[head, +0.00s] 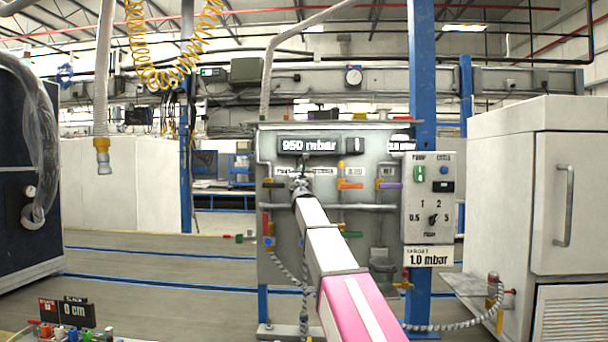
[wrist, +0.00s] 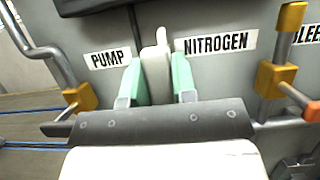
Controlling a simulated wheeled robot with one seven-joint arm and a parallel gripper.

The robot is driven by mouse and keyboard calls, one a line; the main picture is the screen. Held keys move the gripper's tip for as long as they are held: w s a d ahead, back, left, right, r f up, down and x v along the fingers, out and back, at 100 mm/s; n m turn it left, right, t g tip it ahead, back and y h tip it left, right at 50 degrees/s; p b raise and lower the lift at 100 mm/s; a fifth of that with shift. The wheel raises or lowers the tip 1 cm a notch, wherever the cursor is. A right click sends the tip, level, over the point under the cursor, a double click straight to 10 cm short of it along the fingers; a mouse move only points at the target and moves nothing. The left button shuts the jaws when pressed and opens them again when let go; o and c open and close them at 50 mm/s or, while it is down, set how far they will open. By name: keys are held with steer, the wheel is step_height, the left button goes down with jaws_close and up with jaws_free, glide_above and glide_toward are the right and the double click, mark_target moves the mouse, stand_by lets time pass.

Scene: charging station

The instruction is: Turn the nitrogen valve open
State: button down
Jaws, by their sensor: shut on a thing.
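The nitrogen valve is on the grey panel (head: 330,225), between the PUMP label (wrist: 108,59) and the NITROGEN label (wrist: 216,44) in the wrist view. Its pale handle (wrist: 156,62) points upward between my green fingers. My gripper (wrist: 157,80) is shut on this handle, with one finger on each side. The valve body is hidden behind my gripper. In the head view my gripper (head: 299,186) reaches the upper left of the panel and covers the valve.
A brass valve (wrist: 279,55) with an orange handle is right of the NITROGEN label. Another brass valve (wrist: 80,97) is left of the gripper. A pipe runs across the panel.

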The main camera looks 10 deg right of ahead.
steer(key=c, duration=0.9)
jaws_free()
steer(key=shift+s, duration=0.15)
steer(key=v, duration=1)
steer(key=shift+s+a+f, duration=0.1)
steer(key=shift+s+f, duration=0.1)
steer(key=shift+s, duration=0.1)
